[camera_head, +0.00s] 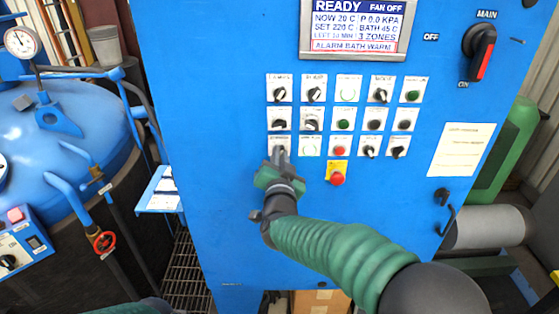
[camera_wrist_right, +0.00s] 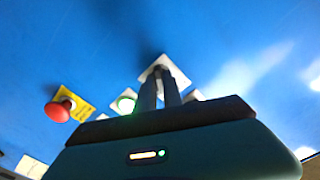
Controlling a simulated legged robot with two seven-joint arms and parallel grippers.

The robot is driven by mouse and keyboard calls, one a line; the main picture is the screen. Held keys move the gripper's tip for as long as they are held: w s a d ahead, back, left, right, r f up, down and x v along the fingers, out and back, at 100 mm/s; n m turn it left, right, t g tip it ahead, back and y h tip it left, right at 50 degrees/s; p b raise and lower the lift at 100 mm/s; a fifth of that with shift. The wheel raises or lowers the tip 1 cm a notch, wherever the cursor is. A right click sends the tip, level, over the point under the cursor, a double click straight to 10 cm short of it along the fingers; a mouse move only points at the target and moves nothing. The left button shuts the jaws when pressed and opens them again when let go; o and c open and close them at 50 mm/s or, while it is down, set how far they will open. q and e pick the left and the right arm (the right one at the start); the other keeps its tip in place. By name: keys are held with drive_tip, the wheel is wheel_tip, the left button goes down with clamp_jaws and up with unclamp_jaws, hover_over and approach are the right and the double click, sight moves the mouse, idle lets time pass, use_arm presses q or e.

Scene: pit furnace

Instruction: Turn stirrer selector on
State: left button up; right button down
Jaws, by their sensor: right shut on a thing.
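The stirrer selector sits on a small white plate (camera_head: 279,141) at the left end of the lowest row of controls on the blue cabinet; its label is too small to read surely. My right gripper (camera_head: 279,158) reaches up to this plate, and its fingers cover the knob. In the right wrist view, the two fingers of my right gripper (camera_wrist_right: 167,88) are close together on the knob, in front of the white plate (camera_wrist_right: 178,73). The knob's pointer direction is hidden. My left gripper is not in view.
A lit green button (camera_wrist_right: 126,103) and a red mushroom button (camera_head: 337,179) on a yellow plate are close by. Several other selectors fill the panel. The main switch (camera_head: 481,51) is at upper right. A blue furnace vessel (camera_head: 60,150) stands at left.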

drive_tip(key=shift+r, duration=0.1)
drive_tip(key=c, duration=1.5)
unclamp_jaws()
drive_tip(key=s+b, duration=0.3)
drive_tip(key=s, duration=1.3)
drive_tip(key=shift+s, duration=0.35)
